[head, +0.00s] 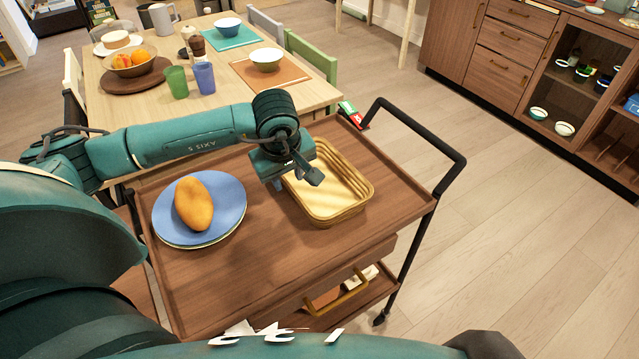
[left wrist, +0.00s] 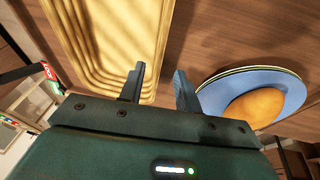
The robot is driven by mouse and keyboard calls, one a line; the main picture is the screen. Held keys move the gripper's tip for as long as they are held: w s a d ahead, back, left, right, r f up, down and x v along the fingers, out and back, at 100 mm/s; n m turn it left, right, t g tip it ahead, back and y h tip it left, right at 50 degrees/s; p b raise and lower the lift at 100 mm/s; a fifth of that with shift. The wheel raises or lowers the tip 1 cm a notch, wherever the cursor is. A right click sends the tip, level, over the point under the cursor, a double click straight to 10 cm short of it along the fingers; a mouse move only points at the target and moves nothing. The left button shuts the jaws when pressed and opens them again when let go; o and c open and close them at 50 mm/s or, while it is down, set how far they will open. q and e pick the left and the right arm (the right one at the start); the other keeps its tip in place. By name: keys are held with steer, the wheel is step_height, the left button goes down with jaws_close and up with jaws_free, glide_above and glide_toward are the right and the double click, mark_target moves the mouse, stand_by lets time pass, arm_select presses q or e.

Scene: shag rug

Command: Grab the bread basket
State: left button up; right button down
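The bread basket (head: 342,214), a yellow-tan ribbed rectangular basket, stands on the wooden trolley top and looks empty. In the left wrist view the basket (left wrist: 103,45) fills the upper left. The left gripper's fingers (left wrist: 160,76) are apart there, with one finger in front of the basket and one past its side wall. Nothing shows held between them. I cannot tell whether a finger touches the wall. My right gripper is not in view.
A blue plate (head: 229,212) with an orange-brown loaf (head: 193,204) on it lies left of the basket on the trolley (head: 270,270). The trolley has a black handle (head: 440,145) at right. A dining table (head: 135,110) with bowls and cups stands behind.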

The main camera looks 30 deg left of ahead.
mark_target(290, 185)
arm_select(q)
steer(key=x, duration=0.5)
steer(key=shift+w+f+p, duration=0.15)
steer(key=shift+p, duration=0.2)
jaws_close()
